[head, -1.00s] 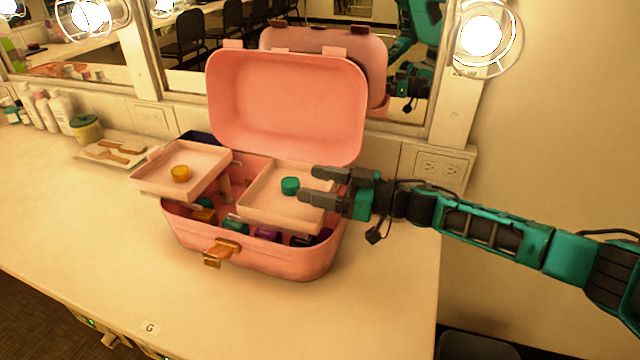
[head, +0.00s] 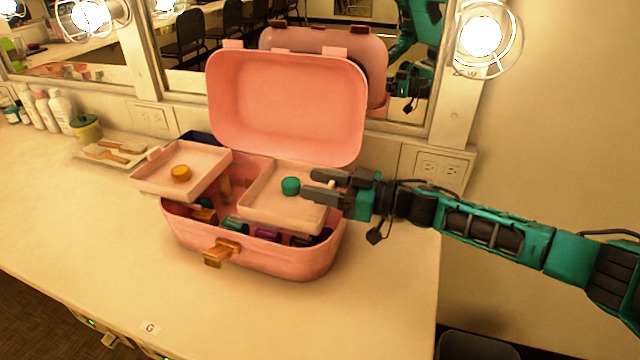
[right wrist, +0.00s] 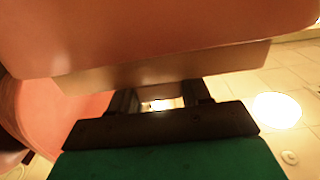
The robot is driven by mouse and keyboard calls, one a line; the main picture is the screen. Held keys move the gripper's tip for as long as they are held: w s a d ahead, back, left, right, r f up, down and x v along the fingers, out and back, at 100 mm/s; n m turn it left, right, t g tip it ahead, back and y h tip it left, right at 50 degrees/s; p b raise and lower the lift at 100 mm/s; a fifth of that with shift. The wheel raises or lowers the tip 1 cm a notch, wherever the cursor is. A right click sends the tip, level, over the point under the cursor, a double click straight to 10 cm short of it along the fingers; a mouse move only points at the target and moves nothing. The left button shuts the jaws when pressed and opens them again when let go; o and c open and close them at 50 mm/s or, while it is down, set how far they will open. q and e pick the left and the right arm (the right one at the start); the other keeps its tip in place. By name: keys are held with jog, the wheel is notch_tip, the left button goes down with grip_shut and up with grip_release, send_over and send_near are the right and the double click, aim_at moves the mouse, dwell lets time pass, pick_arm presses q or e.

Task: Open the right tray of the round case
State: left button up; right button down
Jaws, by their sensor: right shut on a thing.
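The round case (head: 310,262) is a pink vanity case on the counter, its lid (head: 285,105) standing open at the back. Its right tray (head: 265,218) is raised over the right part of the case and holds a teal jar (head: 290,186). The left tray (head: 150,182) is swung out to the left with a yellow jar (head: 181,173) in it. My right gripper (head: 318,186) is shut on the right tray's handle (head: 332,184) at its right side; the fingers mostly hide the handle. The gripper also shows in the right wrist view (right wrist: 160,103). My left gripper is not in view.
Several small coloured items (head: 267,235) lie in the case below the trays. A gold latch (head: 221,252) hangs at its front. A dish with brushes (head: 110,153) and several bottles (head: 55,112) stand at the left. Mirrors are behind; the counter in front is clear.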

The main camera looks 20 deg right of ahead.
jog(key=p+v, duration=0.2)
jog(key=v, duration=0.7)
jog(key=shift+s+d, duration=0.2)
jog(key=shift+d, duration=0.1)
jog(key=c, duration=0.6)
grip_release()
jog(key=v, duration=1.3)
